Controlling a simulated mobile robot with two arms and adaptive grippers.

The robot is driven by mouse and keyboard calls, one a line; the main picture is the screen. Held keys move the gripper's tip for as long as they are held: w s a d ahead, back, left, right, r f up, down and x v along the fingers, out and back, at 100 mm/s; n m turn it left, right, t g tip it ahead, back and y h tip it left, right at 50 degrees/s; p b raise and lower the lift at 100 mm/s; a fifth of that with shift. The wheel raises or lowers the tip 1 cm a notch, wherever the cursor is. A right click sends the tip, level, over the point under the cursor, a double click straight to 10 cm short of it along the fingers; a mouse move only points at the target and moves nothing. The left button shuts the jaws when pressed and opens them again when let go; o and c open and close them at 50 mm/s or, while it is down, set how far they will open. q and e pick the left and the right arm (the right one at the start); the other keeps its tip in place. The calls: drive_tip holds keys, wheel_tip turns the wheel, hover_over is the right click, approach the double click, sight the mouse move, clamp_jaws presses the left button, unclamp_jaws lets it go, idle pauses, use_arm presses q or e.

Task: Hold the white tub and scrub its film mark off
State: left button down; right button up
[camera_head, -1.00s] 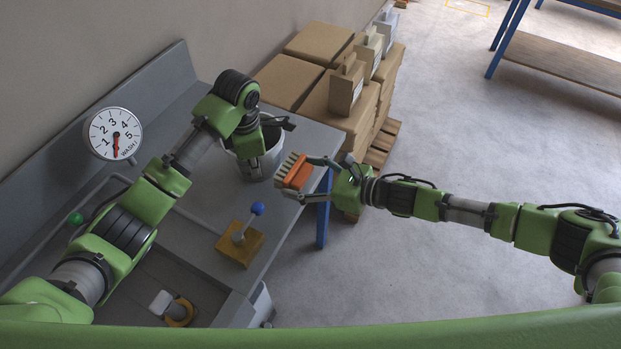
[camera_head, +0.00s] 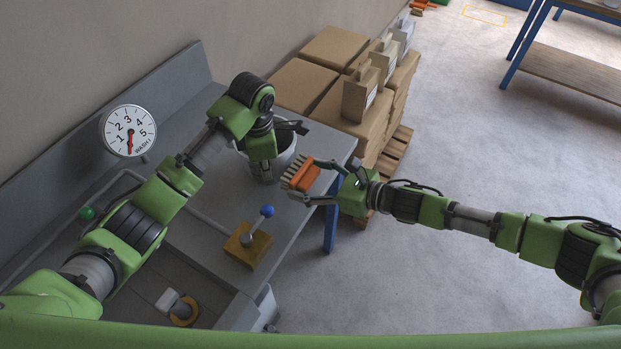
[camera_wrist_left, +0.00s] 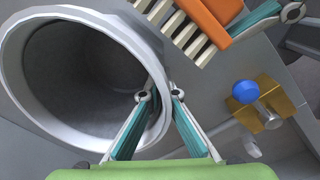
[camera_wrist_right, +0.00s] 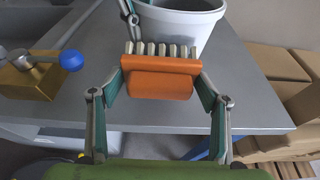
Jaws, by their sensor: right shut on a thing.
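The white tub (camera_head: 258,172) stands upright near the far right end of the grey bench, its mouth facing up. My left gripper (camera_wrist_left: 160,96) reaches down at its rim, one finger inside and one outside the wall. The fingers are apart, with the tub wall between them. My right gripper (camera_wrist_right: 158,80) is shut on an orange brush (camera_wrist_right: 155,86) with pale bristles. In the head view the brush (camera_head: 305,178) is held just right of the tub, bristles towards it. I cannot tell whether they touch. No film mark can be made out in these views.
A blue-knobbed lever on a yellow block (camera_head: 246,246) stands on the bench in front of the tub. A dial (camera_head: 128,131) marked WASH is at the back left, its red needle pointing down. Cardboard boxes (camera_head: 318,95) stand behind the bench end. Open floor lies right.

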sight(318, 168)
drive_tip(key=shift+w+a+r, duration=0.1)
drive_tip(key=shift+w+a, duration=0.45)
drive_tip(key=shift+a, duration=0.35)
drive_tip(key=shift+w+d, duration=0.45)
drive_tip(key=shift+w, duration=0.35)
drive_tip(key=shift+w+d, duration=0.45)
drive_tip(key=shift+w, duration=0.3)
drive_tip(key=shift+s+a, duration=0.1)
drive_tip(key=shift+s+a, duration=0.4)
drive_tip(key=shift+s, duration=0.35)
drive_tip(key=shift+s+a, duration=0.4)
drive_tip(key=shift+s, duration=0.35)
